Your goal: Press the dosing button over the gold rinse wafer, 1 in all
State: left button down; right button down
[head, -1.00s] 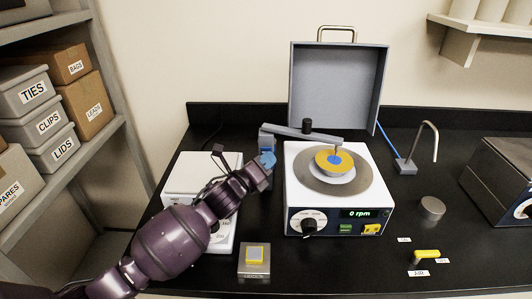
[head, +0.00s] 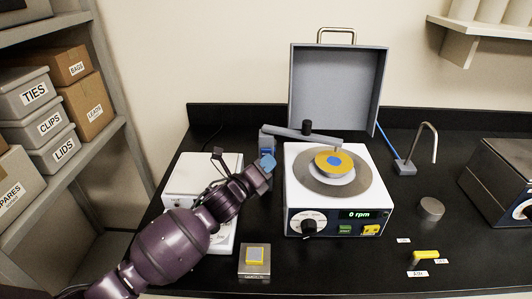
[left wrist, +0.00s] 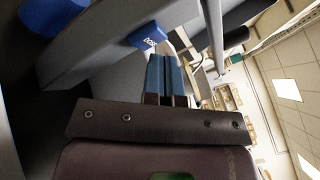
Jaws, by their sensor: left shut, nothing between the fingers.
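The gold rinse wafer (head: 343,168), with a blue centre, lies on the round chuck (head: 318,184) of the white spinner in the head view. A grey dosing arm (head: 300,134) reaches over it from a blue-grey post at the left. In the left wrist view, the blue dosing button (left wrist: 148,37), lettered "DOSE", sits just beyond my fingertips; touch cannot be told. My left gripper (head: 268,162) is shut and empty beside the post, left of the spinner. Its blue fingers also show in the left wrist view (left wrist: 165,72). My right gripper is out of view.
The spinner's display (head: 358,214) reads 0 rpm. Its grey lid (head: 337,88) stands open behind. A white instrument (head: 185,172) is partly behind my left arm. A small block with a yellow-edged square (head: 255,262) lies in front. A yellow-handled piece (head: 425,255) lies at right.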

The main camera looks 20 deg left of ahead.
pick_arm(q)
jog(key=shift+s+d, duration=0.1)
jog(key=shift+s, duration=0.2)
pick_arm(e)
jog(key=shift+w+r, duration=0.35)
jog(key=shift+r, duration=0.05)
pick_arm(q)
jog(key=shift+s, duration=0.1)
jog(key=shift+s+d+p, duration=0.25)
jog(key=shift+s+p, duration=0.1)
jog(key=shift+s, duration=0.4)
jog(key=shift+s+d+p, duration=0.2)
jog(key=shift+s+p, duration=0.1)
jog(key=shift+s, duration=0.5)
jog(key=shift+s+d+p, duration=0.25)
jog(key=shift+s+p, duration=0.1)
jog(key=shift+s, duration=0.4)
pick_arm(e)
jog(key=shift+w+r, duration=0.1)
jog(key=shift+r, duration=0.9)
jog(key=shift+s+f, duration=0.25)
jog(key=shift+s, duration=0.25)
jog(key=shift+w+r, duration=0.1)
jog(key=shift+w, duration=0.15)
